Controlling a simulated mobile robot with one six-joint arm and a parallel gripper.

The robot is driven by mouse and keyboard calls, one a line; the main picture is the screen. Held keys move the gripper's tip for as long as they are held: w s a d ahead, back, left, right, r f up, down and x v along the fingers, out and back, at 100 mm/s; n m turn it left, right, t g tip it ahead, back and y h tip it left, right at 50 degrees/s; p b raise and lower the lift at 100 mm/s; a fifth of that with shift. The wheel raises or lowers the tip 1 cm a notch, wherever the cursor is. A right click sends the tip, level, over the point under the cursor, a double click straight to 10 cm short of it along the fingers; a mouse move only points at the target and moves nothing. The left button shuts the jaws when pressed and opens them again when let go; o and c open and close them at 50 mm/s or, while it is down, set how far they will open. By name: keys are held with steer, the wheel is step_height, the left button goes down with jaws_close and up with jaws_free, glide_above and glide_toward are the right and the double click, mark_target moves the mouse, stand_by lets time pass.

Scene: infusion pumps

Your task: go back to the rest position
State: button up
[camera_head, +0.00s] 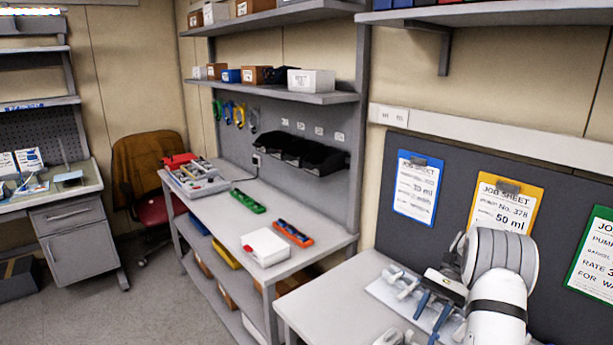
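My gripper (428,322) is at the lower right, over the near bench (335,300). Its two blue fingers point down and stand apart, so it looks open, and I see nothing clearly held between them. My white and grey arm covers part of the bench and the wall board behind it. Small white and grey parts (400,283) lie on a pale tray around the fingers. Whether the fingers touch any of them I cannot tell.
Job sheets on blue (417,187), yellow (504,205) and green (595,248) clipboards hang behind my arm. The far bench (222,210) holds a white box (266,247), a red tray (292,233) and a green tray (248,201). A chair (150,180) stands beyond.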

steer(key=s+a+r+n+t+h+b, duration=0.1)
steer(key=s+a+r+n+t+h, duration=0.35)
steer(key=s+a+r, duration=0.6)
steer(key=s+a+n+t+h, duration=0.2)
steer(key=s+a+t, duration=0.1)
steer(key=s, duration=0.4)
steer(key=s+a+r+n+t+h+b, duration=0.1)
steer(key=s+a+n+t, duration=0.1)
steer(key=s, duration=0.5)
steer(key=shift+s+a+r+n+t+h, duration=0.15)
steer(key=shift+a+r+n+t+h, duration=0.15)
steer(key=shift+a+t, duration=0.35)
steer(key=shift+d, duration=0.1)
